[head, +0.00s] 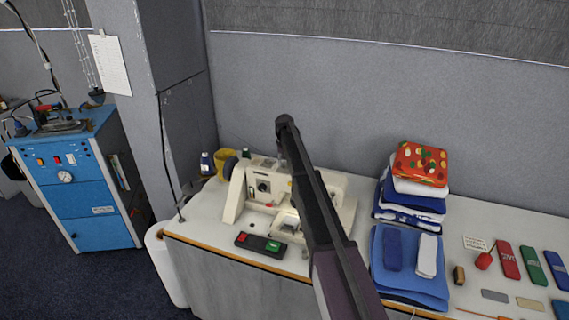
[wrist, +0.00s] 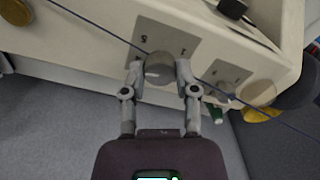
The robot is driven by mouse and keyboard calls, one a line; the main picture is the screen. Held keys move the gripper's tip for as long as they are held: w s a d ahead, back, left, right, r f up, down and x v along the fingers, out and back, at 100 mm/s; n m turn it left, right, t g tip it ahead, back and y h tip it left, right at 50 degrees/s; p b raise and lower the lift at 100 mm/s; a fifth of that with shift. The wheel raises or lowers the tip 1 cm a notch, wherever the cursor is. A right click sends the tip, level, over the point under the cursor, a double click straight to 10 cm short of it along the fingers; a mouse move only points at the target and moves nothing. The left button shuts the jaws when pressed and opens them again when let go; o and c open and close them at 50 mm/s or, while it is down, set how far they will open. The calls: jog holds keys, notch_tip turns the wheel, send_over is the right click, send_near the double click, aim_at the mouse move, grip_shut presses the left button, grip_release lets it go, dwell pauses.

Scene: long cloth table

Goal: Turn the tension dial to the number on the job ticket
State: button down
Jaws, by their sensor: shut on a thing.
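A round grey dial (wrist: 158,70) sits on a grey plate (wrist: 150,33) with small dark marks, on the cream sewing machine (wrist: 95,22). My gripper (wrist: 158,72) is shut on this dial, with one finger on each side of it. The marks on the plate are too small and tilted to read surely. In the head view the sewing machine (head: 235,196) stands at the left of the table, and my arm hides part of it and the gripper's hold. A small white card with print (head: 475,243) lies on the table; its text is unreadable, so I cannot tell if it is the job ticket.
A second plate with a knob (wrist: 223,90) is close right of my gripper. A thread crosses near the dial. A red and green switch box (head: 260,245) lies before the machine. Folded cloths (head: 410,268) and several coloured packs (head: 507,262) lie to the right.

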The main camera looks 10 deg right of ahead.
jog(key=n, duration=0.7)
jog(key=shift+s, duration=0.1)
jog(key=n, duration=0.7)
jog(key=shift+n, duration=0.3)
jog(key=n, duration=0.3)
jog(key=shift+n, duration=0.3)
jog(key=n, duration=0.3)
jog(key=shift+n, duration=0.4)
jog(key=n, duration=0.6)
